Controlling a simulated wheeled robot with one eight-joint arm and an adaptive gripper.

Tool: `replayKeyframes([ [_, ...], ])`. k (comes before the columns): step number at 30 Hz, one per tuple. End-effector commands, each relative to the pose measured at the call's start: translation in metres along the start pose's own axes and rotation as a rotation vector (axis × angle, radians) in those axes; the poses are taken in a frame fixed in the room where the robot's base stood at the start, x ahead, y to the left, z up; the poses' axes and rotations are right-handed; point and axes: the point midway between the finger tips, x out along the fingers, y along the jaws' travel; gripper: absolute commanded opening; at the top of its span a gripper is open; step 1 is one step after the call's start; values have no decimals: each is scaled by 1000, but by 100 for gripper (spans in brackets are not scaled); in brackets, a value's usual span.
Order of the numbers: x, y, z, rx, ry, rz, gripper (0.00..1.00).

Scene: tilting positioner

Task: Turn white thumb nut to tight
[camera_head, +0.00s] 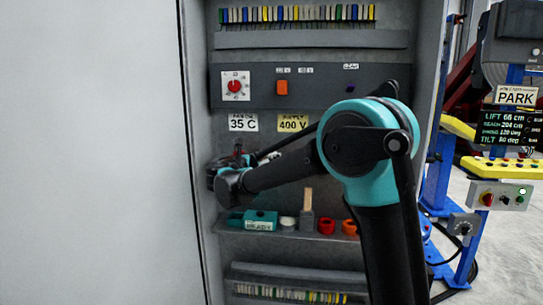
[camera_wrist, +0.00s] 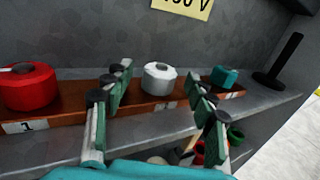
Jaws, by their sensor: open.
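The white thumb nut (camera_wrist: 158,80) sits on a brown rail (camera_wrist: 70,114) in the wrist view, with a grey stud end showing on its top. A red nut (camera_wrist: 28,90) is to its left and a smaller teal nut (camera_wrist: 225,78) to its right. My gripper (camera_wrist: 160,88) is open and empty, its two fingers pointing toward the white nut, one on each side in the picture. I cannot tell whether they touch it. In the head view my gripper (camera_head: 222,174) is inside the cabinet at the left, and the nuts are hidden behind my arm.
A black upright rod (camera_wrist: 285,58) stands right of the rail. A lower shelf (camera_head: 265,235) holds a teal box (camera_head: 261,220), a brush (camera_head: 307,210) and red (camera_head: 327,227) and orange (camera_head: 349,228) cups. The cabinet's left wall (camera_head: 202,120) is close to my gripper.

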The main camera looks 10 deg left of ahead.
Motion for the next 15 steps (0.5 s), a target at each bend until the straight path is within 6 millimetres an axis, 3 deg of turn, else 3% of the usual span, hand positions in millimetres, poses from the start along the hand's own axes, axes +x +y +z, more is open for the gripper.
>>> replayKeyframes([
  [9,-65,1,0,0,0,3,56],
  [15,-85,0,0,0,0,1,56],
])
